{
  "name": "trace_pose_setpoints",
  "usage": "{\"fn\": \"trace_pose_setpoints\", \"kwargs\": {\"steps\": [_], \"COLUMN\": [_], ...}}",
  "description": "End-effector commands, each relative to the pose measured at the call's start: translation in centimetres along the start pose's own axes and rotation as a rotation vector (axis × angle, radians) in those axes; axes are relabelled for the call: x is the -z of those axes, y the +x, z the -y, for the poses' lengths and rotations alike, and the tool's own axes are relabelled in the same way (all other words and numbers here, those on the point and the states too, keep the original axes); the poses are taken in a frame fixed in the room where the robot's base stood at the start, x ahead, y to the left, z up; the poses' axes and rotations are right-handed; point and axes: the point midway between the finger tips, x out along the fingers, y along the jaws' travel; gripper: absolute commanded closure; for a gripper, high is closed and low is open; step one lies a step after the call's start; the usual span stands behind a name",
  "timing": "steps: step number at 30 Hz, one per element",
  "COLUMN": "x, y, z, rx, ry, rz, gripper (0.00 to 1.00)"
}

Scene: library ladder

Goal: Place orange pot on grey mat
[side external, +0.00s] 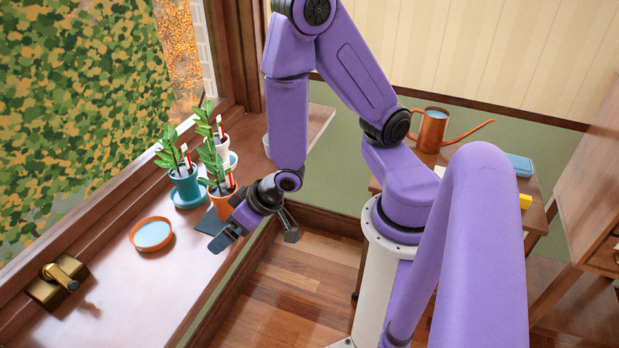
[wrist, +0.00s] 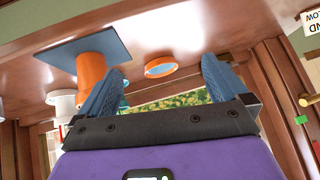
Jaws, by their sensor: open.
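The orange pot (side external: 222,201) holds a green plant and a red-and-white label. It stands upright on the windowsill, and its base appears to rest on the grey mat (side external: 207,224). In the wrist view, which looks upside down, the orange pot (wrist: 91,70) meets the mat (wrist: 70,50) within its outline. My gripper (side external: 257,237) is open and empty, beside and in front of the pot. In the wrist view my gripper (wrist: 165,70) has its fingers apart, and the left finger overlaps part of the pot; contact cannot be told.
A teal pot (side external: 186,187) on a teal saucer and another plant stand behind the orange pot. An orange dish with a pale blue inside (side external: 152,234) sits left of the mat. A brass window handle (side external: 60,277) is at front left. A copper watering can (side external: 432,130) stands on the table at right.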

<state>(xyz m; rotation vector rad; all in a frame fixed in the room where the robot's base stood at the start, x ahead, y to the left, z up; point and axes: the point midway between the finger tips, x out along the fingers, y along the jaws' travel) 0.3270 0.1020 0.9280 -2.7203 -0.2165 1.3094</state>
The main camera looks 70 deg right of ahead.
Motion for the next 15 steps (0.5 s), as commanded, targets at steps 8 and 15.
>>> {"fn": "trace_pose_setpoints", "kwargs": {"steps": [8,15], "x": [-2.8,-4.3], "y": [-7.1,-14.6], "z": [5.8,5.2], "rx": [0.227,0.308], "ry": [-0.274,-0.620], "rz": [0.322,0.521], "gripper": [0.00,0.00]}}
